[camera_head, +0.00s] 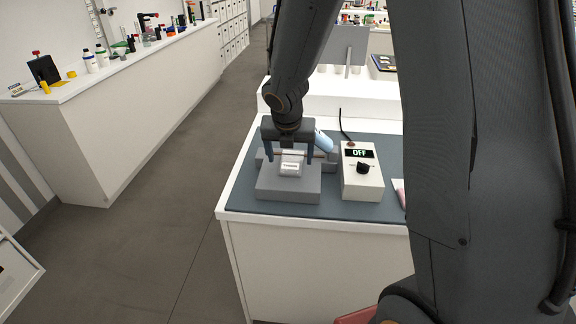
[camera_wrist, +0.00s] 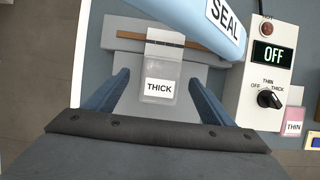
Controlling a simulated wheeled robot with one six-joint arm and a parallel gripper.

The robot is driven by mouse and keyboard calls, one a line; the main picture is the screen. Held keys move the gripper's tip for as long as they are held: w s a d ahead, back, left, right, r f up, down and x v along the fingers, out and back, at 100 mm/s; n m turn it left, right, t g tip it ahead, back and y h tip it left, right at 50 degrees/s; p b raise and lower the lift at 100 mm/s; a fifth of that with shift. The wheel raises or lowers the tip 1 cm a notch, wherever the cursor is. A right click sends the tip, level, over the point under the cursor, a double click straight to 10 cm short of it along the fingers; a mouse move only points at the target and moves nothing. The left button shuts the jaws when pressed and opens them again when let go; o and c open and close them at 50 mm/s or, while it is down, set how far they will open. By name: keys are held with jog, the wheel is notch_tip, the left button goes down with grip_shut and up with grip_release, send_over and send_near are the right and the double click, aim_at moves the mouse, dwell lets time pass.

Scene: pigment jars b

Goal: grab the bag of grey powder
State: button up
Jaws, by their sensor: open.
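A clear bag with a white THICK label (camera_wrist: 160,88) lies on the grey sealer block (camera_wrist: 185,70), its upper end across the brown sealing strip. Its contents look pale grey; I cannot clearly make out powder. It also shows in the head view (camera_head: 291,166), on the sealer's front part. My gripper (camera_wrist: 160,77) is open, with one finger on each side of the bag and a visible gap to it on both sides. In the head view my gripper (camera_head: 288,157) points down over the sealer. The height between fingertips and bag is hard to tell.
The sealer's raised blue arm marked SEAL (camera_wrist: 205,20) is close beyond the fingers. The control box (camera_wrist: 265,75) reads OFF and stands to the right. A pink bag labelled THIN (camera_wrist: 293,122) lies beyond it. A long white counter (camera_head: 150,75) with bottles stands at left.

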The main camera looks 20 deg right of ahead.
jog(key=shift+x, duration=1)
jog(key=shift+f, duration=0.1)
jog(key=c, duration=1.3)
jog(key=shift+o, duration=0.2)
